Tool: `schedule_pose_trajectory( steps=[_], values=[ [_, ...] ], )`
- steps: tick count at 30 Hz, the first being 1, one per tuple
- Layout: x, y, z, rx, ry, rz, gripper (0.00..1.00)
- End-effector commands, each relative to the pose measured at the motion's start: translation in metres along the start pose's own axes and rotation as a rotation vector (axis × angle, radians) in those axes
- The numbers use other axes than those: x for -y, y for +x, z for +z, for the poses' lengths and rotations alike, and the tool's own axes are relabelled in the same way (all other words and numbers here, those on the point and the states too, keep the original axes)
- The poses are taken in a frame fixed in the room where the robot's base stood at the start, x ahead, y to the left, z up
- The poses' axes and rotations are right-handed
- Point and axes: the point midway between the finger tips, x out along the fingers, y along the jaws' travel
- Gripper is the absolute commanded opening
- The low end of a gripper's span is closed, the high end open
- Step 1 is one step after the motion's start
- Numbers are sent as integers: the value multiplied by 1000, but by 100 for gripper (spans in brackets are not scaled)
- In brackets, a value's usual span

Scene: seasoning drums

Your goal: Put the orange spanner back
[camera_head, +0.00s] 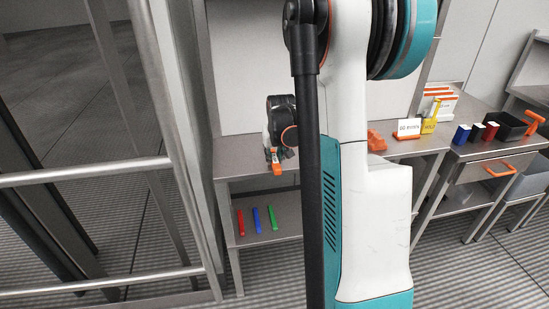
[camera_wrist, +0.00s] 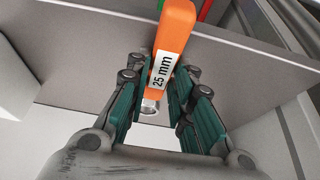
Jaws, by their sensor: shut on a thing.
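The orange spanner (camera_wrist: 174,32) has a white "25 mm" label and a metal end. My gripper (camera_wrist: 160,98) is shut on it, with the green finger pads on either side near the metal end. In the head view my gripper (camera_head: 279,152) hangs beside the bench's upper shelf, and the orange spanner (camera_head: 276,168) shows below it. A red bar (camera_head: 240,221), a blue bar (camera_head: 256,219) and a green bar (camera_head: 272,217) lie side by side on the lower shelf (camera_head: 250,237). My arm hides the shelf to their right.
The bench top (camera_head: 235,168) left of my arm is bare. A metal railing (camera_head: 165,110) stands at left.

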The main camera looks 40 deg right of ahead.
Motion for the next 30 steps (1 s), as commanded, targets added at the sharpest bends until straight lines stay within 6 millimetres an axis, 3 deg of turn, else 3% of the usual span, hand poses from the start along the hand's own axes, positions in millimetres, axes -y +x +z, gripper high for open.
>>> schedule_pose_trajectory(
  steps=[9,10,12,13,24,30],
  values=[
    [0,2,1,0,0,0,0],
    [0,2,1,0,0,0,24],
    [0,2,1,0,0,0,39],
    [0,2,0,0,0,0,41],
    [0,-2,-1,0,0,0,41],
    [0,-30,-1,0,0,0,41]
  ],
)
